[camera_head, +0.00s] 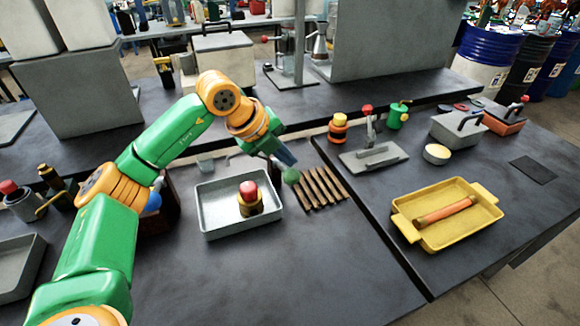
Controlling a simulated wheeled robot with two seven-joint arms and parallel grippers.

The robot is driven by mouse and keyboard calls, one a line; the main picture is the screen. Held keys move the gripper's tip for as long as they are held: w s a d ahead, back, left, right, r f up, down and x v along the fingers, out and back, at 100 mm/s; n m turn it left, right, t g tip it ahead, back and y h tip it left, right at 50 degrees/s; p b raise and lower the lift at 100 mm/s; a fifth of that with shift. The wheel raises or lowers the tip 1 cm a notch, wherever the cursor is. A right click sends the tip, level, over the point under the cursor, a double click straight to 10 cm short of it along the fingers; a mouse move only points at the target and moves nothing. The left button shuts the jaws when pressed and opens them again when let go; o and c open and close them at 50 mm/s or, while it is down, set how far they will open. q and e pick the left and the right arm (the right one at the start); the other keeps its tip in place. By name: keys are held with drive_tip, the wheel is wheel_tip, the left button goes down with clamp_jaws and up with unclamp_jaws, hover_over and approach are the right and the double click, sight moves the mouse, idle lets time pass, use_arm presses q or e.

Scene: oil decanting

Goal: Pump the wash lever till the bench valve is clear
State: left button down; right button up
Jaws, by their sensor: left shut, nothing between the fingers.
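A brass piece with a red cap (249,198), which looks like the bench valve, stands upright in a grey metal tray (222,232). My left arm reaches in from the left, and my left gripper (287,161) is shut and empty beyond the tray's right back corner. A green ball knob (291,176) shows just below the fingertips; whether they touch it, I cannot tell. What the knob is fixed to is mostly hidden. A red-knobbed lever (369,126) stands on a grey plate (373,157) to the right. I cannot tell which is the wash lever. My right gripper is out of view.
A slatted wooden rack (322,189) lies right of the tray. A yellow tray (442,236) holds an orange-brown cylinder (443,213) on the right bench. The front bench is clear.

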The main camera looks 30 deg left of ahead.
sight(288, 177)
use_arm(q)
drive_tip(key=shift+s+d+f+b, duration=0.2)
drive_tip(key=shift+d+f+b, duration=0.05)
drive_tip(key=shift+f+b, duration=0.5)
drive_tip(key=shift+s+d+f+b, duration=0.25)
drive_tip(key=shift+f+b, duration=0.45)
drive_tip(key=shift+f, duration=0.05)
drive_tip(key=shift+s+d+f+b, duration=0.2)
drive_tip(key=shift+d+f+b, duration=0.05)
drive_tip(key=shift+f+b, duration=0.5)
idle(1.8)
drive_tip(key=shift+r, duration=0.1)
idle(0.4)
drive_tip(key=shift+w+a+r+p, duration=0.1)
drive_tip(key=shift+a+r+p, duration=0.05)
drive_tip(key=shift+r+p, duration=0.4)
drive_tip(key=shift+w+a+r+p, duration=0.1)
drive_tip(key=shift+r+p, duration=0.4)
drive_tip(key=shift+p, duration=0.05)
drive_tip(key=shift+w+a+r+p, duration=0.25)
drive_tip(key=shift+r+p, duration=0.35)
drive_tip(key=shift+p, duration=0.1)
drive_tip(key=shift+w+a+r+p, duration=0.2)
drive_tip(key=shift+a+r+p, duration=0.1)
drive_tip(key=shift+r+p, duration=0.4)
drive_tip(key=shift+w+a+r+p, duration=0.25)
drive_tip(key=shift+r+p, duration=0.3)
drive_tip(key=shift+p, duration=0.15)
